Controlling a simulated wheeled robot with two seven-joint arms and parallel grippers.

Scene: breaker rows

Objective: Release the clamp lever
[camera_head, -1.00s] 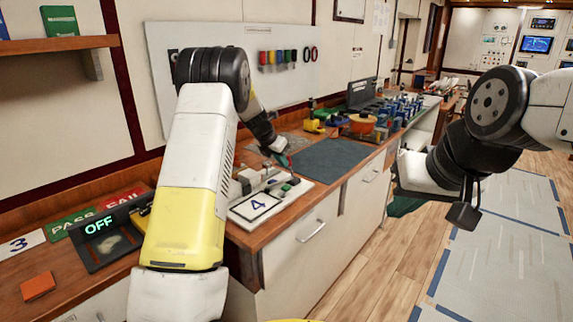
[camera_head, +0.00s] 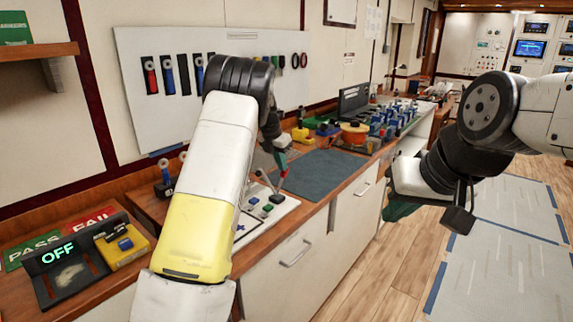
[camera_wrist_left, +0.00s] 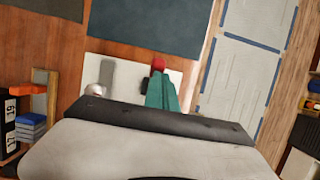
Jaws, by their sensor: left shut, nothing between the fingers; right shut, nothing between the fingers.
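A white board (camera_head: 285,207) with a small fixture lies at the front edge of the bench. A slim grey lever (camera_head: 264,180) seems to stand up from it, close to my left gripper. My left gripper (camera_head: 284,170) is shut and empty, above the far side of the board. Its teal fingers, with red at the tip, show in the left wrist view (camera_wrist_left: 158,88) over the white board. A pale round knob (camera_wrist_left: 93,90) is beside them there; I cannot tell whether they touch. My right gripper (camera_head: 400,211) is shut, out over the floor, partly hidden by its wrist.
A dark mat (camera_head: 322,172) lies right of the board, mostly clear. At the left are a black tray reading OFF (camera_head: 70,275), a yellow device (camera_head: 122,246) and PASS and FAIL cards. Tools hang on the wall panel (camera_head: 135,50). Bins and parts crowd the far bench.

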